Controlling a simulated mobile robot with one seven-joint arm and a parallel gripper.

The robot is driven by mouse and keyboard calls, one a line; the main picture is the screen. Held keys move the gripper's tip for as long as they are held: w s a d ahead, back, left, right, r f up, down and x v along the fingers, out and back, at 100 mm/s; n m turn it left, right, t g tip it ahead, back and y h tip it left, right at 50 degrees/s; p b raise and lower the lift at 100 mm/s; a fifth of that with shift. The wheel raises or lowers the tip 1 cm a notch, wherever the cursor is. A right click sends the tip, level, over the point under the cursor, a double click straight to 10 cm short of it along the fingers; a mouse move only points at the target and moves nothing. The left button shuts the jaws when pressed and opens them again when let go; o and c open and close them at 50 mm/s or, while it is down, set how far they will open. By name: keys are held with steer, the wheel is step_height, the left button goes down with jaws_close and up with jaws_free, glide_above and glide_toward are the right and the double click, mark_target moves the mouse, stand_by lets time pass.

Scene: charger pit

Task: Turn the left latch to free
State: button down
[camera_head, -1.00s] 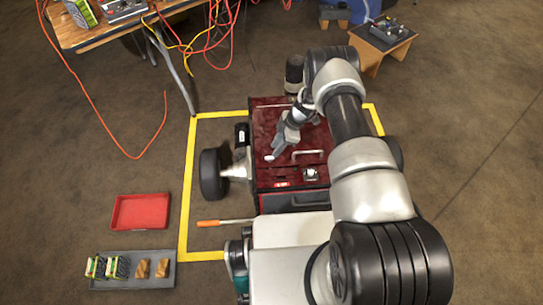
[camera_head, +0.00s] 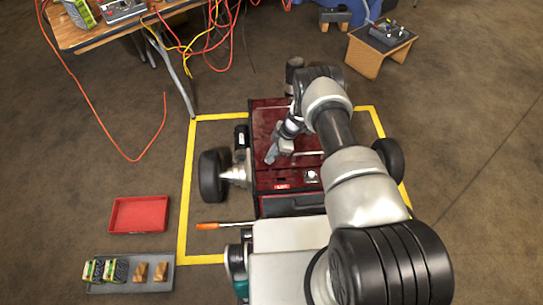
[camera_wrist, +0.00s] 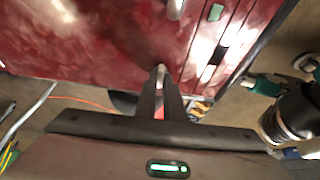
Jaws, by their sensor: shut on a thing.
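The dark red box-like body (camera_head: 262,178) of a wheeled vehicle sits inside the yellow floor marking. My gripper (camera_head: 270,157) is over the left part of its top. In the wrist view my gripper (camera_wrist: 163,85) shows two dark fingers close together, shut on a small silver piece (camera_wrist: 160,70), which I take to be the left latch, beside the red panel (camera_wrist: 95,40). Most of the latch is hidden between the fingers, so I cannot tell its angle. In the head view the latch is hidden by my gripper.
A silver handle bar (camera_head: 309,153) lies on the red top, right of my gripper. Wheels (camera_head: 213,175) flank the body. An orange-handled tool (camera_head: 208,226), a red tray (camera_head: 140,215) and a grey tray (camera_head: 100,288) with small blocks lie at left. Cables hang from the table (camera_head: 100,38).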

steer(key=shift+m, duration=0.4)
steer(key=m+t, duration=0.1)
steer(key=m, duration=0.3)
steer(key=shift+s+t+p, duration=0.2)
steer(key=shift+t+p, duration=0.1)
steer(key=shift+t, duration=0.1)
steer(key=m+t+h, duration=0.1)
steer(key=m, duration=0.2)
steer(key=m+h, duration=0.1)
steer(key=m, duration=0.2)
steer(key=shift+s+a+t+b, duration=0.2)
steer(key=shift+t+b, duration=0.15)
steer(key=shift+t, duration=0.05)
steer(key=m, duration=0.2)
steer(key=m+h, duration=0.1)
steer(key=m, duration=0.1)
steer(key=shift+a+t+h+b, duration=0.1)
steer(key=shift+t+h+b, duration=0.2)
steer(key=shift+t+b, duration=0.1)
steer(key=shift+m+h+b, duration=0.3)
steer(key=shift+m+h, duration=0.1)
steer(key=shift+m, duration=1)
steer(key=shift+s+m, duration=0.1)
steer(key=shift+m, duration=0.2)
steer(key=c, duration=1.9)
jaws_free()
steer(key=shift+o, duration=0.2)
